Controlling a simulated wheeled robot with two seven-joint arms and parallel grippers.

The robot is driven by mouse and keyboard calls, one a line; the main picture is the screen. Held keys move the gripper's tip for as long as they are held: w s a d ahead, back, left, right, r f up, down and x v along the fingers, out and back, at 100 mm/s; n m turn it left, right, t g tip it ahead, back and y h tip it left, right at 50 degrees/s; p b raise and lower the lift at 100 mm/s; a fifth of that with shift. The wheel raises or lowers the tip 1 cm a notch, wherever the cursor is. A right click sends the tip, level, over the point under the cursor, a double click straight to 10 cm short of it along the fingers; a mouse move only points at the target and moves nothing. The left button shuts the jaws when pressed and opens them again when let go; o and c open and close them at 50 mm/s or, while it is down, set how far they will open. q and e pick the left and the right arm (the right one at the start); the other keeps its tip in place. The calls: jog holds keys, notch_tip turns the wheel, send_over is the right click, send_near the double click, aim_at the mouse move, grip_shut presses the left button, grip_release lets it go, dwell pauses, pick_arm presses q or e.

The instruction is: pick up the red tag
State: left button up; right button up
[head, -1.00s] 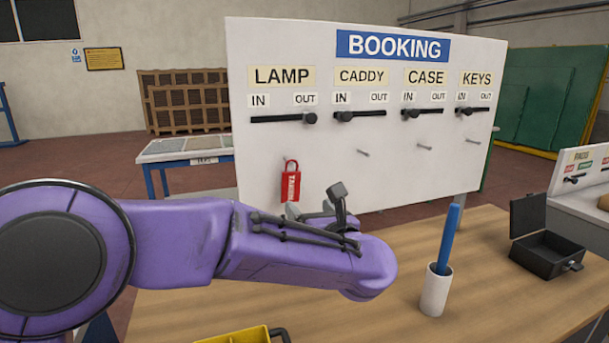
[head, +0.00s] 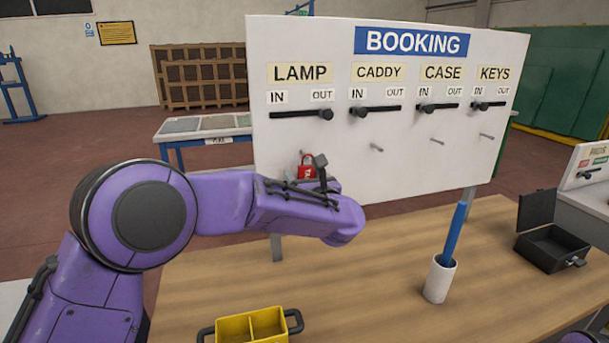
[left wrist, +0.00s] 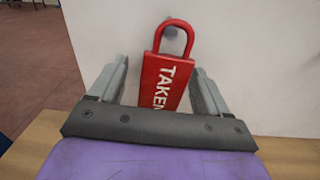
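The red tag (head: 306,167) is shaped like a padlock and hangs on the white booking board (head: 420,150) below the LAMP slider; my left arm partly hides it in the head view. In the left wrist view the tag (left wrist: 166,80) shows the word TAKEN and hangs by its loop from a peg (left wrist: 171,29). My left gripper (left wrist: 160,82) is open, with one finger on each side of the tag's lower part. Gaps show between the fingers and the tag. My right gripper is not in view.
A yellow two-part caddy (head: 252,326) stands at the front of the wooden table (head: 380,290). A white cup (head: 439,280) with a blue stick and an open black case (head: 552,248) are to the right. The other pegs on the board are bare.

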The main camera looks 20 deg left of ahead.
pick_arm(q)
jog(key=shift+s+d, duration=0.1)
jog(key=c, duration=0.9)
jog(key=shift+w+f, duration=0.15)
jog(key=shift+w, duration=0.05)
jog(key=shift+c, duration=0.4)
jog(key=shift+b, duration=0.6)
jog(key=shift+s+d+b, duration=0.15)
jog(key=shift+s+b, duration=0.05)
jog(key=shift+b, duration=0.15)
jog(key=shift+r+b+v, duration=0.15)
jog(key=shift+b+v, duration=0.95)
jog(key=shift+v, duration=1.85)
jog(key=shift+r+b+v, duration=0.15)
jog(key=shift+b+v, duration=1)
jog(key=shift+v, duration=1.75)
jog(key=shift+r+b+v, duration=0.15)
jog(key=shift+b+v, duration=0.95)
jog(key=shift+v, duration=1.85)
